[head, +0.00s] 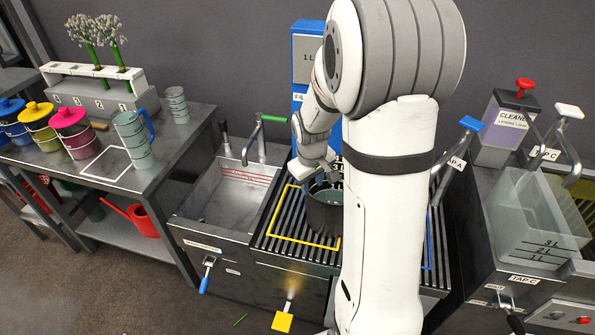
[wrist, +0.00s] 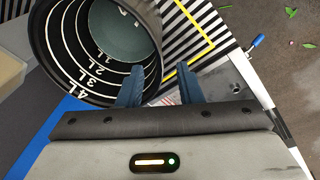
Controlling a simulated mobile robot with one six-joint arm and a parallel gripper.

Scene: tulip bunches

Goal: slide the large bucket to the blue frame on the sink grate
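The large bucket (head: 324,212) is dark and stands upright on the sink grate (head: 290,222), partly hidden by my arm. Its right part lies outside the yellow frame. The wrist view looks into the bucket (wrist: 72,50), where litre marks run down the inner wall. The blue frame (head: 429,245) is on the right of the grate, mostly hidden behind my arm. My gripper (head: 328,178) is at the bucket's rim. In the wrist view my gripper (wrist: 160,85) has its fingers apart, one over the bucket's opening and one outside. Contact with the rim cannot be told.
The yellow frame (head: 273,238) marks the grate's left part. A blue panel (head: 307,45) stands behind. An empty-looking metal sink (head: 228,198) lies left, a clear tank (head: 535,222) right. A yellow pedal (head: 283,321) is below the front.

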